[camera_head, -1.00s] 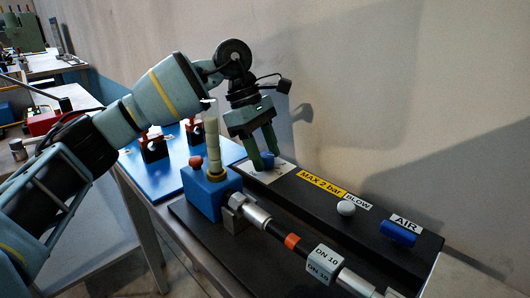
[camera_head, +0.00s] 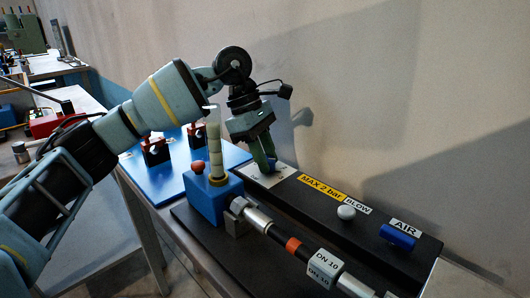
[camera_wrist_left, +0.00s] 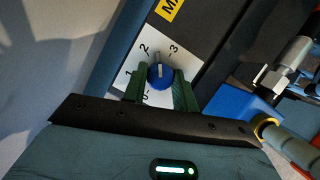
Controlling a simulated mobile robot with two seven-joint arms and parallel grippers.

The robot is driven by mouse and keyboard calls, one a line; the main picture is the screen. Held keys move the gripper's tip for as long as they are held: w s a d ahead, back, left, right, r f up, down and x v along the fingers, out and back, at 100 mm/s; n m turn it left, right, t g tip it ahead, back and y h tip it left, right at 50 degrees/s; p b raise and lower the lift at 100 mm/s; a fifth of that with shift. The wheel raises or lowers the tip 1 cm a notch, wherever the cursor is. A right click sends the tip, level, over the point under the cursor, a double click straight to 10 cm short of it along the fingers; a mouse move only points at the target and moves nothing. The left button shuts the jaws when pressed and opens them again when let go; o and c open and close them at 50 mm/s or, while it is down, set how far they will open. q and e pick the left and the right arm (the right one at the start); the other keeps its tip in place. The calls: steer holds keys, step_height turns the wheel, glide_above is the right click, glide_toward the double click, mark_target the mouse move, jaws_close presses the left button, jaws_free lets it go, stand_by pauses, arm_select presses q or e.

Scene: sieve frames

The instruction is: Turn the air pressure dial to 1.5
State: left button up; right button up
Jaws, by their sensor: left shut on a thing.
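The air pressure dial is a blue knob (camera_wrist_left: 160,77) on a white scale plate (camera_wrist_left: 188,38). In the left wrist view its pale pointer mark points up the picture, between the 2 and the 3. The green fingers of my left gripper (camera_wrist_left: 159,90) stand on either side of the knob and are shut on it. In the head view the left gripper (camera_head: 268,162) reaches down to the dial (camera_head: 270,168), which the fingers mostly hide. My right gripper is not in view.
The black panel carries a yellow MAX 2 bar label (camera_head: 322,187), a white BLOW button (camera_head: 346,212) and a blue AIR knob (camera_head: 398,236). A blue valve block (camera_head: 208,198) with a pale upright post (camera_head: 214,150) stands close in front of the gripper. A wall rises behind.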

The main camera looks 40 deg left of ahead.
arm_select(q)
steer(key=shift+s+r+n+t+p, duration=0.1)
steer(key=shift+r+n+t+p, duration=0.15)
steer(key=shift+n+p, duration=0.45)
steer(key=shift+n+t+p, duration=0.35)
steer(key=shift+n+p, duration=0.45)
steer(key=shift+p, duration=0.05)
steer(key=shift+n+t+y+p, duration=0.35)
steer(key=shift+n+p, duration=0.4)
steer(key=shift+n, duration=0.25)
steer(key=n+p, duration=0.1)
steer(key=n, duration=0.1)
steer(key=n+t+y+p, duration=0.1)
steer(key=shift+d+n+y+p, duration=0.15)
steer(key=shift+n+y+p, duration=0.1)
steer(key=shift+n+p, duration=0.5)
steer(key=shift+n, duration=0.45)
steer(key=shift+f+y, duration=0.1)
steer(key=shift+y, duration=0.2)
steer(key=shift+n, duration=0.4)
